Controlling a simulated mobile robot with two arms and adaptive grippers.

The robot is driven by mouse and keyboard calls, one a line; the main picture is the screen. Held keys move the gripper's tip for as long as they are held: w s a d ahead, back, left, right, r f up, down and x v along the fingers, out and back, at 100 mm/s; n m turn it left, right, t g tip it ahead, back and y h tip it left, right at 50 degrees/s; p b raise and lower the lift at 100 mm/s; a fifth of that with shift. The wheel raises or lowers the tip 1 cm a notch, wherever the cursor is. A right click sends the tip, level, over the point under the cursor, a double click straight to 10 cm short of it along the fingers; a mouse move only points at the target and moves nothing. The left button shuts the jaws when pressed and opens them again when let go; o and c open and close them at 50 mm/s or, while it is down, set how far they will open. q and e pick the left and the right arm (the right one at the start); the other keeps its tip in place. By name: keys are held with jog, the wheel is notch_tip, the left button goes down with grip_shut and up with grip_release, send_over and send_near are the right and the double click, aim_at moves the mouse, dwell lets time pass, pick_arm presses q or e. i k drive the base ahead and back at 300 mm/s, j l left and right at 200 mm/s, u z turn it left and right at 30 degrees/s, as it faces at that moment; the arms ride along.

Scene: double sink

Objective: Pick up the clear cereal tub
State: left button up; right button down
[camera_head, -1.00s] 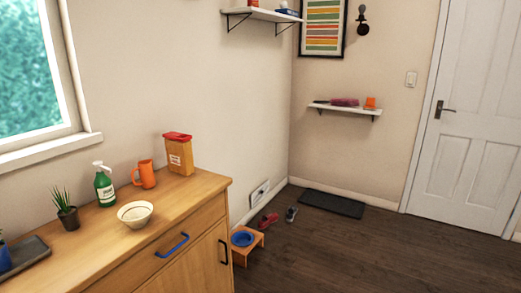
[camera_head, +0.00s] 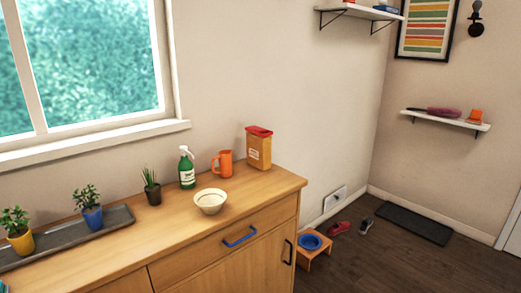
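The cereal tub (camera_head: 259,149) stands upright at the back right of the wooden cabinet top, near the wall. It has a red lid and a tan-orange body with a pale label. The body looks filled, and I cannot tell from here how clear its walls are. Neither of my grippers shows in the head view.
An orange jug (camera_head: 223,163), a green spray bottle (camera_head: 187,168) and a cream bowl (camera_head: 210,201) stand left of the tub on the cabinet (camera_head: 140,240). Potted plants line a grey tray (camera_head: 120,216) further left. A low pet-bowl stand (camera_head: 313,247) is on the floor at right.

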aim_at(258, 139)
jog(key=i+l+u, duration=0.25)
jog(key=i, duration=0.2)
jog(key=i+l+u, duration=0.3)
jog(key=i+l, duration=0.1)
jog(key=i, duration=0.05)
